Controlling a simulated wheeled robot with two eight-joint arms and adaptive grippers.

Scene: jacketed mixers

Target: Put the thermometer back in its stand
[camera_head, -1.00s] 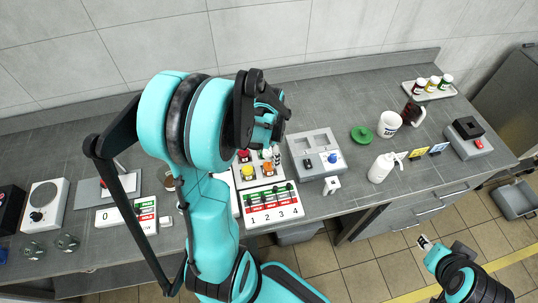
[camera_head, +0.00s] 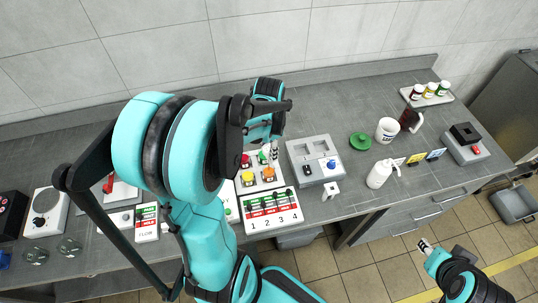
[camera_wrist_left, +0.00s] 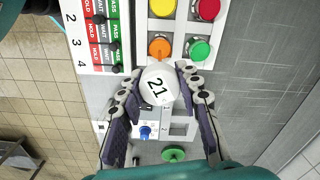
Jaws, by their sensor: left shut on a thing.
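My left gripper (camera_wrist_left: 158,78) is shut on the thermometer (camera_wrist_left: 158,85), whose round white head reads 21 in the left wrist view. Its stem is hidden behind the head. In the head view, the left gripper (camera_head: 273,150) is above the back right of the button box, left of the grey console, and the thermometer is hard to make out there. A small white block (camera_head: 331,188) stands in front of the console; I cannot tell whether it is the stand. My right gripper (camera_head: 425,246) is low at the right, away from the bench, its jaws unclear.
The grey console (camera_head: 303,151) has a blue knob. A green disc (camera_head: 360,140), white mug (camera_head: 387,130) and white bottle (camera_head: 378,175) stand to the right. Bench between them is clear.

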